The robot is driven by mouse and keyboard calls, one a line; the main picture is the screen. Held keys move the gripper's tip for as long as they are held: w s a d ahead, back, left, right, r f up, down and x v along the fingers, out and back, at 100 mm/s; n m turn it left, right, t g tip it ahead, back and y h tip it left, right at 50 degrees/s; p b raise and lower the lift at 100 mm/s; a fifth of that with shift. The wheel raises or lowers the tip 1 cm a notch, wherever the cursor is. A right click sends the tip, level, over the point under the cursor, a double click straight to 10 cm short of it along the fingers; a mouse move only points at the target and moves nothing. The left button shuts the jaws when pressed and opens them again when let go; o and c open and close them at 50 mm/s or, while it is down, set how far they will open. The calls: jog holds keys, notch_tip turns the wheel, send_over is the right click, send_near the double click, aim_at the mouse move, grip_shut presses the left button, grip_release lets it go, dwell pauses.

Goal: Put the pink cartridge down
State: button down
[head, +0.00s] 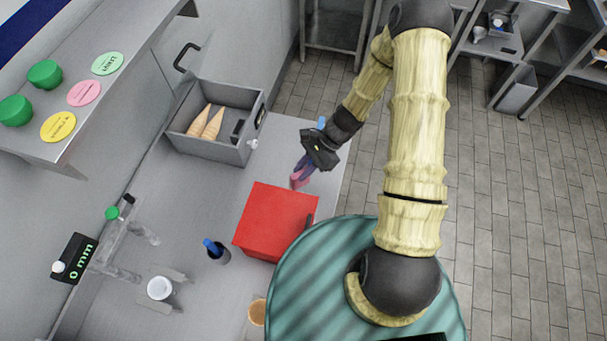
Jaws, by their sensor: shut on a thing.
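My gripper (305,168) reaches down from the arm over the right edge of the grey counter. It is shut on the pink cartridge (296,181), which shows as a small pink piece at the fingertips. The cartridge is just beyond the upper right corner of the red box (274,222). I cannot tell whether its underside touches the counter. The fingers hide part of it.
A grey bin (225,146) with two cones (212,123) stands at the back of the counter (190,192). A dark cup (218,255) with a blue item and a white cup (159,288) stand toward the front. Bare counter lies left of the red box.

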jog(key=shift+f+p, duration=0.65)
jog(key=shift+f, duration=1.45)
jog(key=c, duration=1.3)
grip_release()
jog(key=shift+r, duration=0.1)
jog(key=b+v, duration=0.3)
jog(key=v, duration=0.9)
